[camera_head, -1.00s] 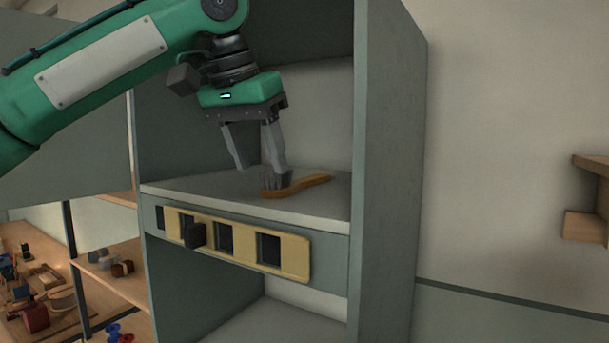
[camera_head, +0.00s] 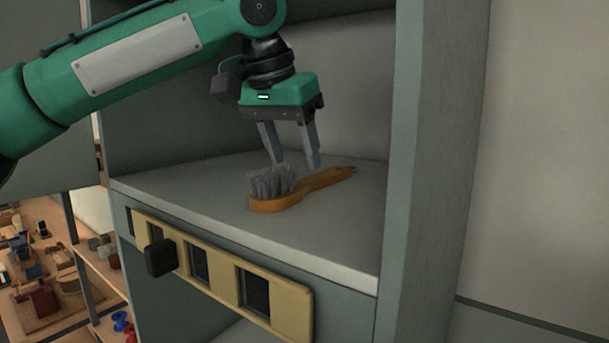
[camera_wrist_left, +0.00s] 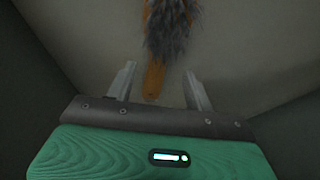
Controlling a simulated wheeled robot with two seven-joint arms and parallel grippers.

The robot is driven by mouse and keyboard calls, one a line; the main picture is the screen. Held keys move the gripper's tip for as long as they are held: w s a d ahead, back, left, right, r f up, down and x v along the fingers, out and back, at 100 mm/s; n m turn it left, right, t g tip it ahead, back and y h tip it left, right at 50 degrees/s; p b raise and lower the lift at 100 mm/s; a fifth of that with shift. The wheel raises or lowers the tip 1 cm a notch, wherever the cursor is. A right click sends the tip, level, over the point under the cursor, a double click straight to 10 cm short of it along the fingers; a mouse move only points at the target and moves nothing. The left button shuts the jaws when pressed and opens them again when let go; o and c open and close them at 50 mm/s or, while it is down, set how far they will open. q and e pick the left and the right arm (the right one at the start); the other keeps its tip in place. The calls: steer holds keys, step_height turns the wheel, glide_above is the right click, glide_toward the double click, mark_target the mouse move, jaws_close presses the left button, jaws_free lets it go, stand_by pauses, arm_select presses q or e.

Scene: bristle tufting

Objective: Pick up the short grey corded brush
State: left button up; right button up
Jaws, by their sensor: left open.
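The short brush (camera_head: 292,188) lies on the cabinet shelf with its grey bristles up. Its orange-brown handle points to the back right, and a small dark bit shows at the handle's end, perhaps the cord. My left gripper (camera_head: 294,166) is open and empty above and behind the brush, close to its handle. In the left wrist view the brush (camera_wrist_left: 172,38) shows bristles at the top, and its handle runs down between the two open fingers (camera_wrist_left: 158,88). I cannot tell whether the fingers touch it. My right gripper is not in view.
The shelf (camera_head: 200,185) is otherwise bare. A yellow panel (camera_head: 222,280) with dark square openings and a black knob (camera_head: 161,257) runs along its front. A cabinet side wall (camera_head: 430,150) bounds it on the right. Lower shelves with small items (camera_head: 40,290) stand at the left.

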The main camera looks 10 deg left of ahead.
mark_target(303, 181)
arm_select(q)
steer(key=p+x, duration=0.2)
steer(key=x, duration=0.1)
steer(key=shift+w+d, duration=0.15)
steer(key=shift+w, duration=0.1)
steer(key=shift+w+f, duration=0.1)
steer(key=shift+f, duration=0.4)
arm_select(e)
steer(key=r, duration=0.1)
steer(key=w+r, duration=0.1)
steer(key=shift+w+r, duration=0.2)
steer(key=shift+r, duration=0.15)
arm_select(q)
steer(key=shift+c, duration=1.3)
steer(key=c, duration=0.8)
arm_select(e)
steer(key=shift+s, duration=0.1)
